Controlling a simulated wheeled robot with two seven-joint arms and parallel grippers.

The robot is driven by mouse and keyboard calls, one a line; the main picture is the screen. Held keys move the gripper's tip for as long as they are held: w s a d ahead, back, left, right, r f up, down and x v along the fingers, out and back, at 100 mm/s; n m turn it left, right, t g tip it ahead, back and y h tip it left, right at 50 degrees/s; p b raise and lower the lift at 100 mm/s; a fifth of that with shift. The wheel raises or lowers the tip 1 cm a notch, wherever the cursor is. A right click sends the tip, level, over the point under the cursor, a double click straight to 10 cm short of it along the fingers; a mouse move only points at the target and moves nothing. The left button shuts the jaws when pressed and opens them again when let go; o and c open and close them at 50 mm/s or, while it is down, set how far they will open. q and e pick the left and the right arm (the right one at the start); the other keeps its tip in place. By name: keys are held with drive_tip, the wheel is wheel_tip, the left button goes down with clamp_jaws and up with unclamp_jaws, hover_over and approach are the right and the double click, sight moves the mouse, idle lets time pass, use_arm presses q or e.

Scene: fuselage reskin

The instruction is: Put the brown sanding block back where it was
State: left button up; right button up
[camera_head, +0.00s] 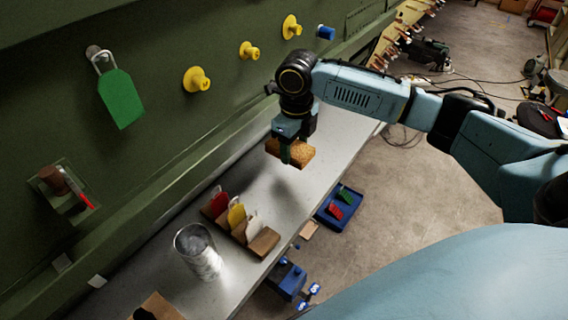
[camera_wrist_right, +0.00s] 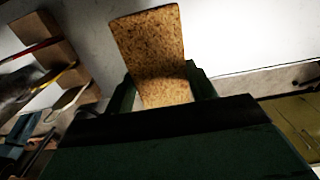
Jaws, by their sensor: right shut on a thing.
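The brown sanding block (camera_head: 292,153) is a speckled tan-brown block, held above the grey bench in the head view. My right gripper (camera_head: 286,146) points down from above and is shut on it. In the right wrist view the block (camera_wrist_right: 150,55) sticks out between the two fingers of the gripper (camera_wrist_right: 160,88), with the pale bench behind it. The block is clear of the bench surface. My left gripper is not in view.
The grey bench (camera_head: 215,245) runs along the green fuselage wall (camera_head: 150,165). On it stand a holder with coloured pieces (camera_head: 236,216), a metal can (camera_head: 198,252) and a brown board (camera_head: 158,307). Yellow knobs (camera_head: 197,80) and a green tag (camera_head: 121,98) are on the wall. A blue tray (camera_head: 338,208) lies beyond the bench edge.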

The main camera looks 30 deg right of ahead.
hover_over(294, 179)
wheel_tip(294, 179, down, 4)
drive_tip(key=shift+f, duration=0.5)
drive_tip(key=shift+s+f, duration=0.1)
drive_tip(key=shift+f, duration=0.25)
wheel_tip(294, 179, down, 2)
drive_tip(key=shift+f, duration=0.45)
drive_tip(key=o, duration=0.9)
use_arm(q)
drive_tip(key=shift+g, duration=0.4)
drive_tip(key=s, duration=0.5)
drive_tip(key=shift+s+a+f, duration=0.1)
use_arm(e)
drive_tip(key=shift+r, duration=0.1)
